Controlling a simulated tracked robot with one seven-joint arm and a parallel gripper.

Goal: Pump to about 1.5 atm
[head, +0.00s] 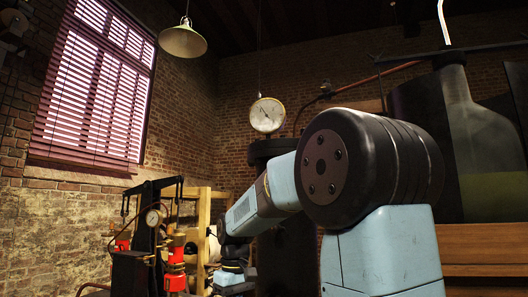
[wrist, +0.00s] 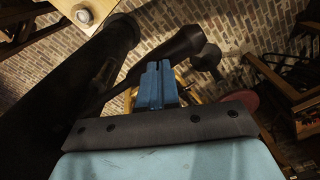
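A large white round gauge (head: 267,115) stands atop a dark column in the head view; its needle shows, but its numbers are too small to read. A smaller gauge (head: 153,217) sits on black apparatus with red parts (head: 176,268) at lower left. My gripper (wrist: 157,84) shows in the wrist view as two blue fingers close together, with no gap I can make out. A dark bar with a thick end (wrist: 190,42) runs behind the fingers; I cannot tell whether they touch it. In the head view my arm reaches down left, its end partly hidden.
A large glass jar (head: 478,140) with greenish liquid stands at right above wooden boards (head: 487,258). A wooden frame (head: 203,235) stands behind the apparatus. A lamp (head: 183,41) hangs overhead. Dark wooden structures (wrist: 285,85) flank the brick floor in the wrist view.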

